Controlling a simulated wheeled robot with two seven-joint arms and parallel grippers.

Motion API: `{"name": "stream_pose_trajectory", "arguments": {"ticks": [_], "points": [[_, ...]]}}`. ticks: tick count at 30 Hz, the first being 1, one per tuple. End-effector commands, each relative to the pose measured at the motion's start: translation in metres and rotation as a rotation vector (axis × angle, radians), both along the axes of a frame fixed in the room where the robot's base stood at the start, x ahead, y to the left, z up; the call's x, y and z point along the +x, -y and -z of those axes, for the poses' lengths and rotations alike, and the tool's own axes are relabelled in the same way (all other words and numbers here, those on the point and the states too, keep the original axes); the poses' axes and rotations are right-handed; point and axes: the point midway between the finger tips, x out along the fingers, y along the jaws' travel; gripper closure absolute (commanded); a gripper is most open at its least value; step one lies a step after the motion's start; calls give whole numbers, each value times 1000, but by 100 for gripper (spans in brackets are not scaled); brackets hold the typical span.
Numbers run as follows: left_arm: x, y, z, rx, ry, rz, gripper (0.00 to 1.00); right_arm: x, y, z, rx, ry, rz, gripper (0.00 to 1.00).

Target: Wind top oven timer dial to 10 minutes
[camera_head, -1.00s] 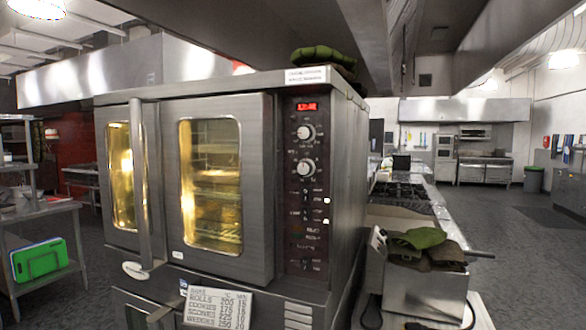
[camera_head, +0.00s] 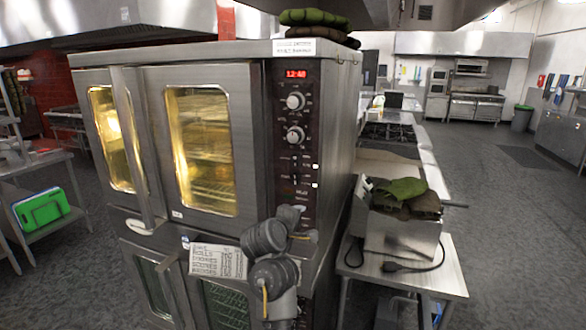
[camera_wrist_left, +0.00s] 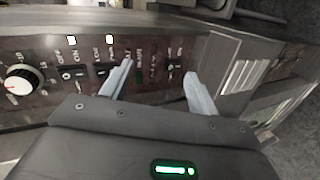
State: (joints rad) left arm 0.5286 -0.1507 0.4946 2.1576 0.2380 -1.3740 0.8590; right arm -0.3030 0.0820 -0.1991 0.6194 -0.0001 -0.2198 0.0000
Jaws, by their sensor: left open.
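The top oven (camera_head: 261,150) has a dark control panel on its right front with a red display (camera_head: 297,74). Below the display are an upper dial (camera_head: 295,101) and a lower dial (camera_head: 295,136), both with pale round knobs. Their markings are too small to read. My left gripper (camera_head: 302,222) is in front of the panel's lower end, below both dials. In the left wrist view its two fingers (camera_wrist_left: 158,84) are apart with nothing between them. One dial (camera_wrist_left: 20,82) shows at the left edge there, away from the fingers. My right gripper is not in view.
Small switches (camera_head: 295,170) sit on the panel between the dials and my gripper. A baking-times card (camera_head: 218,260) hangs below the oven door, left of my arm. A side table (camera_head: 448,272) holds a metal box with green and brown cloths.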

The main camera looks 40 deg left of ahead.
Motion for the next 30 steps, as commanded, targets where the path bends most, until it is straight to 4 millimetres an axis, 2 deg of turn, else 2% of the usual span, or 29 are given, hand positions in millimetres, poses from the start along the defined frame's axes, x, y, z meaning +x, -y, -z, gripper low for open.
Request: {"name": "stream_pose_trajectory", "arguments": {"ticks": [1, 3, 6, 9, 12, 17, 23, 30], "points": [[5, -10, -41, -119, 107, -58, 40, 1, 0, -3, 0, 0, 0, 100], [7, -25, -84, -298, 241, -128, 40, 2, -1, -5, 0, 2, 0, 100], [5, -39, -133, -533, 404, -193, 40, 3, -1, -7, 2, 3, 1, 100], [1, -48, -168, -717, 521, -225, 40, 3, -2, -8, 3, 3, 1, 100], [-2, -53, -189, -842, 594, -239, 40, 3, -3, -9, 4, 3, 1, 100], [-4, -56, -201, -928, 640, -246, 40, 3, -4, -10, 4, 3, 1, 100], [1, -57, -201, -934, 641, -246, 40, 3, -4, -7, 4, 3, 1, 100], [36, -69, -201, -933, 639, -244, 40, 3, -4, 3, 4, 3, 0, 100]]}}
